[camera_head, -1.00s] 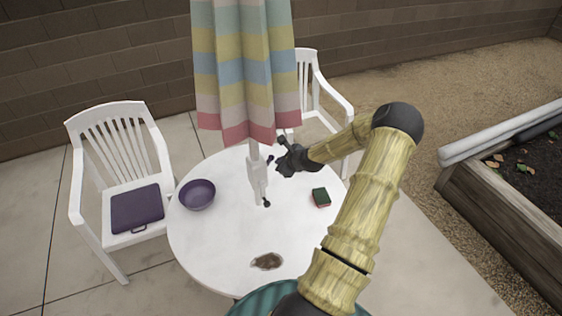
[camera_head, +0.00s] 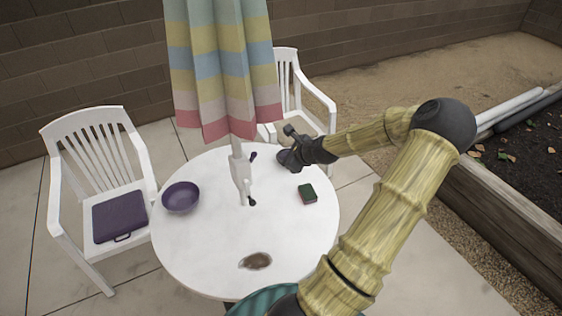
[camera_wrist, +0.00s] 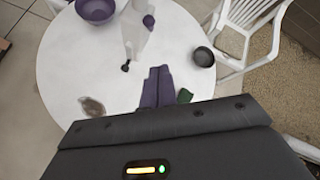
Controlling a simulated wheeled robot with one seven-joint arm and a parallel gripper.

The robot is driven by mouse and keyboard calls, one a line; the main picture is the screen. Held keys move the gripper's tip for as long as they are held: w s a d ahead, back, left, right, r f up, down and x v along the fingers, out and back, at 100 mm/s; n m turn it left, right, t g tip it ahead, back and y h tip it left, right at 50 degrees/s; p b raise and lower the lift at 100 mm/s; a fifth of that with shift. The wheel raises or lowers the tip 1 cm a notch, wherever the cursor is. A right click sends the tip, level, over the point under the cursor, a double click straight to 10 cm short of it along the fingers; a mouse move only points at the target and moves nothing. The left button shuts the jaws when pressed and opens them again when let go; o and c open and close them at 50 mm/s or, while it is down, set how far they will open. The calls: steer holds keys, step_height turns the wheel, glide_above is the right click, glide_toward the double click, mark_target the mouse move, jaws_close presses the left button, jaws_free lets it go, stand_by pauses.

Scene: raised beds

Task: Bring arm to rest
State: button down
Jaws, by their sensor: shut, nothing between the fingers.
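My arm reaches from the lower right over the round white table (camera_head: 200,250), with its elbow bent high at the right. My gripper (camera_head: 285,158) is above the back right part of the table in the head view, apart from the things on it. In the wrist view its two purple fingers (camera_wrist: 157,70) lie together, shut and empty. They point across the table, between the umbrella pole and a green sponge.
A dark pot (camera_wrist: 203,56) shows in the wrist view. White chairs (camera_head: 95,165) and a raised bed (camera_head: 500,190) stand around.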

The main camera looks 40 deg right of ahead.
steer(key=shift+s+r, duration=0.1)
steer(key=shift+r, duration=0.05)
stand_by(0.5)
steer(key=a+f+n+g+y, duration=0.2)
steer(key=a+n+g, duration=0.3)
steer(key=a+n, duration=1.15)
steer(key=s+a+r+n+g+b, duration=0.1)
steer(key=s+a+r+n, duration=0.2)
steer(key=s+a+n, duration=0.2)
steer(key=s+a+r+n+g+h+b, duration=0.1)
steer(key=s+a+r+n, duration=0.3)
steer(key=a+n, duration=0.5)
steer(key=s+a, duration=0.2)
steer(key=a, duration=0.2)
steer(key=shift+s+a, duration=0.25)
steer(key=shift+r, duration=0.1)
